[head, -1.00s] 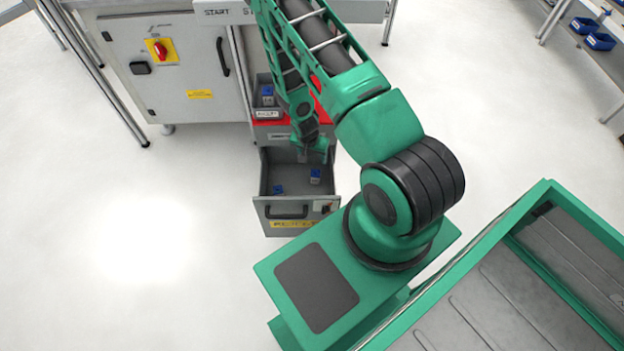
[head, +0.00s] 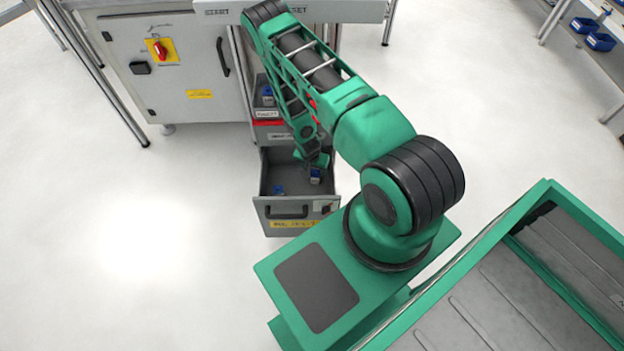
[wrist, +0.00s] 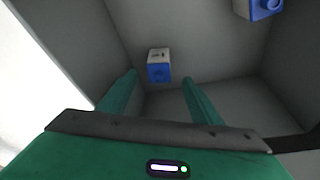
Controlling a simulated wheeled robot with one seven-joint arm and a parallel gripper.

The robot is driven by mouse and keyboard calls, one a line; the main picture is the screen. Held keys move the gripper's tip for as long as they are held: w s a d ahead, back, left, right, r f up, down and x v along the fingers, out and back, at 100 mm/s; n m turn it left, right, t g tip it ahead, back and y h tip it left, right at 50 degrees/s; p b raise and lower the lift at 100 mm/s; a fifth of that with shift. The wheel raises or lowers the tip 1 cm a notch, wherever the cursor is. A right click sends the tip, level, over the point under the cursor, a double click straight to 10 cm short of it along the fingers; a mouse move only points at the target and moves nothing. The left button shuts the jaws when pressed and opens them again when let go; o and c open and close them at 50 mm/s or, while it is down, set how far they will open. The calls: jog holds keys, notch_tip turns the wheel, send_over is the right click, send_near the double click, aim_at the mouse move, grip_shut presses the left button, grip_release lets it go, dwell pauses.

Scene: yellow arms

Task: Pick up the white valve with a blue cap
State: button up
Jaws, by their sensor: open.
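A white valve with a blue cap (wrist: 159,66) lies in the open grey drawer, ahead of my gripper (wrist: 160,82) and roughly in line with the gap between its fingers in the wrist view. In the head view this valve (head: 315,176) shows just beside my gripper (head: 318,162). A second blue-and-white valve (wrist: 258,8) is at the top right of the wrist view; in the head view a blue piece (head: 279,190) lies at the drawer's left. My gripper is open and empty, with its fingers apart over the drawer.
The drawer's walls (head: 264,172) stand close around my gripper. Another bin (head: 266,112) with a blue-capped item is above and behind the drawer. A grey cabinet (head: 185,75) stands to the left. A green-framed structure (head: 470,270) is at the lower right.

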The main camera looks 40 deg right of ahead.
jog(key=shift+x, duration=1.15)
grip_shut()
jog(key=shift+r, duration=0.1)
